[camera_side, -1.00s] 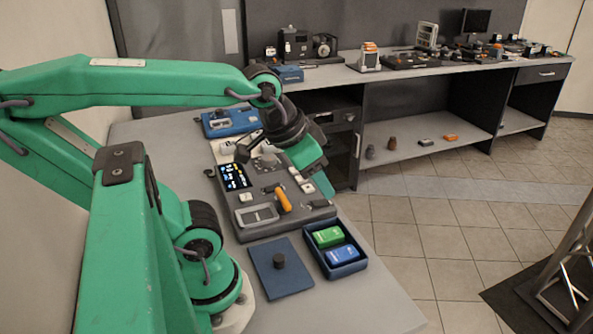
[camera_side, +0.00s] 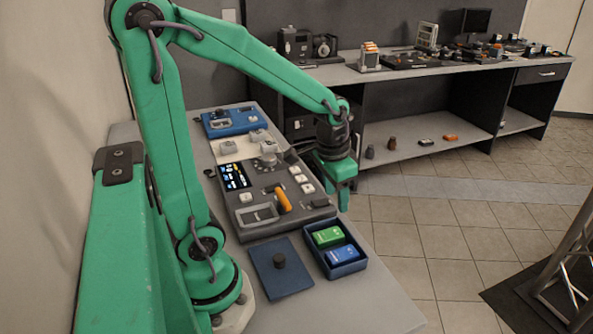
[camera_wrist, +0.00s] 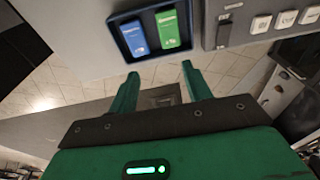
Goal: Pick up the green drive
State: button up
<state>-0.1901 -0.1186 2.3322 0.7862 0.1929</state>
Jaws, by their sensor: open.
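The green drive (camera_side: 327,236) lies in a dark blue open box (camera_side: 361,267) beside the blue drive (camera_side: 342,254). In the wrist view the green drive (camera_wrist: 168,30) is at the top, right of the blue drive (camera_wrist: 134,38). My gripper (camera_side: 342,196) is up near the table's right edge, beyond the box and apart from it, with its fingers pointing down. In the wrist view my gripper (camera_wrist: 160,78) has its two fingers spread with nothing between them, below the box in the picture.
A dark blue lid (camera_side: 271,277) with a black knob lies left of the box. A grey control panel (camera_side: 243,209) with an orange lever (camera_side: 283,199) and a screen stands behind it. A blue device (camera_side: 228,122) is farther back. The table's front corner is clear.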

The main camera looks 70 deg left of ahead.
jog(key=g, duration=0.2)
send_over(332, 232)
notch_tip(332, 232, down, 6)
jog(key=shift+f, duration=1.4)
jog(key=shift+s+d+f, duration=0.1)
jog(key=shift+f, duration=2.5)
jog(key=c, duration=0.8)
